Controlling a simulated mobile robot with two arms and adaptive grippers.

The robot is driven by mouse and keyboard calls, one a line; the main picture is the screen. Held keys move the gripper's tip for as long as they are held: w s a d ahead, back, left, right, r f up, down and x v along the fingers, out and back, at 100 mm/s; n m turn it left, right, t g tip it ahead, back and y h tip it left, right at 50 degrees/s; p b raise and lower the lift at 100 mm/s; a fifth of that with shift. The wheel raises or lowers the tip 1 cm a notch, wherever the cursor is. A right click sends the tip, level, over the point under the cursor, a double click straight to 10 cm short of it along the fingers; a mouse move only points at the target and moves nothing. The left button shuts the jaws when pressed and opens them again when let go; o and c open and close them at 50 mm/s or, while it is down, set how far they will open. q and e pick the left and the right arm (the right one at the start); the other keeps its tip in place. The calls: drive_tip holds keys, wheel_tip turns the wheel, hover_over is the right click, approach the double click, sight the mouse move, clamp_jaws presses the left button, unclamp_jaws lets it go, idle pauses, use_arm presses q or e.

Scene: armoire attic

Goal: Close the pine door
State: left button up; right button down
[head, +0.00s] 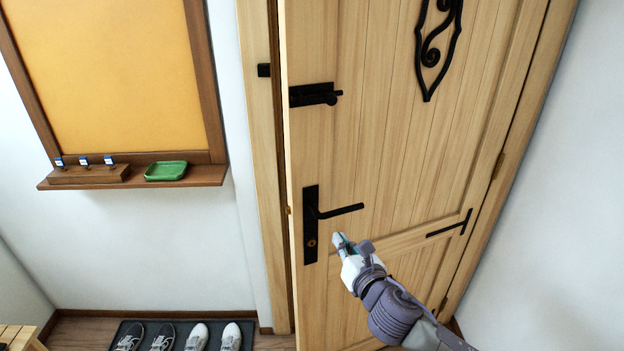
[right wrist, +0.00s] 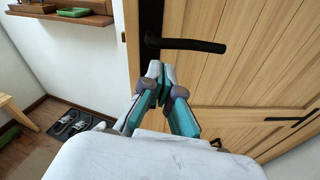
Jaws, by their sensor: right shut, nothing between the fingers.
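The pine door (head: 390,130) stands slightly ajar, its latch-side edge apart from the frame (head: 262,150) at left. Its black lever handle (head: 338,211) sits on a dark plate, with a black bolt (head: 314,95) above. My right gripper (head: 338,240) is shut and empty, just below the handle and in front of the door. In the right wrist view the shut fingertips (right wrist: 161,72) show under the lever (right wrist: 188,44); whether they touch the door is unclear. My left gripper is not in view.
A wooden-framed orange board (head: 110,75) hangs on the left wall, with a ledge holding a green tray (head: 166,171). Shoes (head: 197,338) stand on a dark mat below. A wooden piece of furniture (head: 18,337) is at lower left. A white wall (head: 560,220) closes the right side.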

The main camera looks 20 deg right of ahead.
sight(308, 181)
wheel_tip(308, 181, up, 7)
drive_tip(key=s+a+n+t, duration=0.1)
drive_tip(key=a+n, duration=0.1)
drive_tip(key=n, duration=0.1)
drive_tip(key=shift+y, duration=0.4)
drive_tip(key=w+p, duration=0.1)
drive_tip(key=w, duration=0.3)
drive_tip(key=w+p, duration=0.1)
drive_tip(key=w, duration=0.3)
drive_tip(key=w+p, duration=0.1)
drive_tip(key=w, duration=0.3)
drive_tip(key=shift+w+a+r, duration=0.15)
drive_tip(key=shift+w+a, duration=0.15)
drive_tip(key=shift+w, duration=0.1)
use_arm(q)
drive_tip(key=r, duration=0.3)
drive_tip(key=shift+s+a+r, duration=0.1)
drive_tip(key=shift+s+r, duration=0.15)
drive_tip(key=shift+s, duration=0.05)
use_arm(e)
drive_tip(key=shift+w, duration=0.3)
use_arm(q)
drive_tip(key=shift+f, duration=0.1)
